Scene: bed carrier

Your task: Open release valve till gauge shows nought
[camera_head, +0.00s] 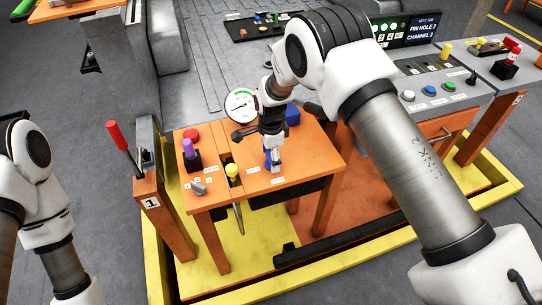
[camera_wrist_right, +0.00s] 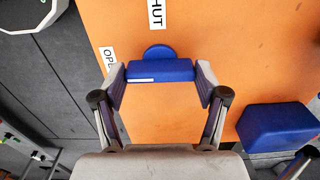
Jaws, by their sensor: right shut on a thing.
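The release valve's blue handle (camera_head: 267,161) is on the orange table. In the right wrist view the blue handle (camera_wrist_right: 160,70) spans crosswise between the fingertips of my right gripper (camera_wrist_right: 161,78), which is shut on it. White labels ending in "HUT" and starting with "OP" lie near the handle. In the head view my right gripper (camera_head: 272,160) points down at the table. The round white gauge (camera_head: 240,105) stands at the table's back edge, left of the gripper; its needle is too small to read surely. My left arm shows at the left, but its gripper is out of view.
A purple knob (camera_head: 188,148), a yellow knob (camera_head: 232,170), a grey knob (camera_head: 199,188) and a red button (camera_head: 191,134) stand left on the table. A blue block (camera_head: 292,115) is behind the gripper. A red-handled lever (camera_head: 117,138) rises from the left post.

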